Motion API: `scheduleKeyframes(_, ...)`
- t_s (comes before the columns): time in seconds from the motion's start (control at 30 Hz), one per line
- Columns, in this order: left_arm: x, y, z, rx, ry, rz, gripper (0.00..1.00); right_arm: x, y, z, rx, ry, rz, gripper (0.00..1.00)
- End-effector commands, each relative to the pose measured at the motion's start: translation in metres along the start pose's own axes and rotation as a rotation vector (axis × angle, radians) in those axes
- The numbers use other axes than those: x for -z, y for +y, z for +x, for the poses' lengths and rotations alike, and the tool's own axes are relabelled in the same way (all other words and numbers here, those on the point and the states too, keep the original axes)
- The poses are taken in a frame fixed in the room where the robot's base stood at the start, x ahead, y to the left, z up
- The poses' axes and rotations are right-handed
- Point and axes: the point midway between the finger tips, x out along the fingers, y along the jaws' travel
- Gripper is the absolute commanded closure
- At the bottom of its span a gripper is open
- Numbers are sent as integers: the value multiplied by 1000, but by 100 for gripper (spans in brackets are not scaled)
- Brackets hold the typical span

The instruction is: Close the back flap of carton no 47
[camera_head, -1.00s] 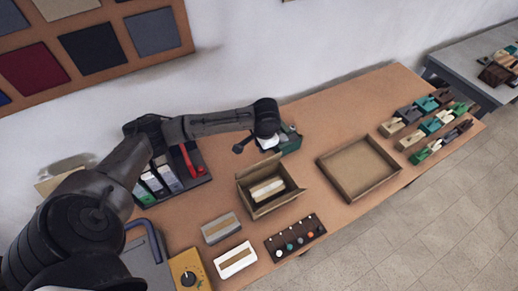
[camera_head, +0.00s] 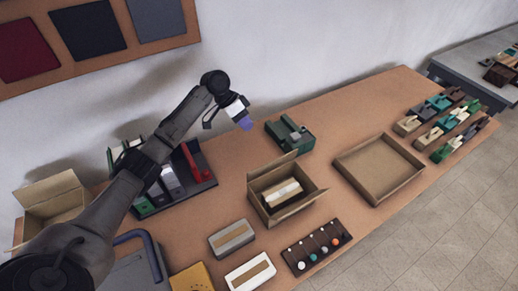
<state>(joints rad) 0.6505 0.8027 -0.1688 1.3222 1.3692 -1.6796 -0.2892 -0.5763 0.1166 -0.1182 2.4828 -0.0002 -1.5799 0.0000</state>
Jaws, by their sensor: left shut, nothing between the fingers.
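An open cardboard carton (camera_head: 257,202) stands in the middle of the bench with pale packed items (camera_head: 283,192) inside. I cannot read a number on it. Its back flap (camera_head: 272,165) stands up along the wall side. Its front flap (camera_head: 300,207) is folded outward, and a right side flap also looks open. My left gripper (camera_head: 246,124) is shut and empty, with bluish-purple fingertips. It hangs in the air above and behind the carton, to the left of the back flap and apart from it. My right gripper is out of view.
A green device (camera_head: 291,136) stands behind the carton. An empty shallow tray (camera_head: 378,168) is to the right. A grey box (camera_head: 231,239), a white box (camera_head: 250,272) and a dark peg strip (camera_head: 317,246) lie in front. Another open carton (camera_head: 52,195) is at far left.

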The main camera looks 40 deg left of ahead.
Motion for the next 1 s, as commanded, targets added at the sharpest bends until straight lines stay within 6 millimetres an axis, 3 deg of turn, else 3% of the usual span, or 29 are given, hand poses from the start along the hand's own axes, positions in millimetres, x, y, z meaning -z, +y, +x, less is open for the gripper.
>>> scheduleKeyframes(0.17, -1, 0, 18, 1, -4, 17, 100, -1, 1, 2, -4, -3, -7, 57)
scheduleKeyframes(0.63, -2, 0, 102, 0, -4, 14, 100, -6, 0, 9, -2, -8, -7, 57)
scheduleKeyframes(1.0, -4, 30, 119, 3, -3, 15, 100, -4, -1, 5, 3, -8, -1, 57)
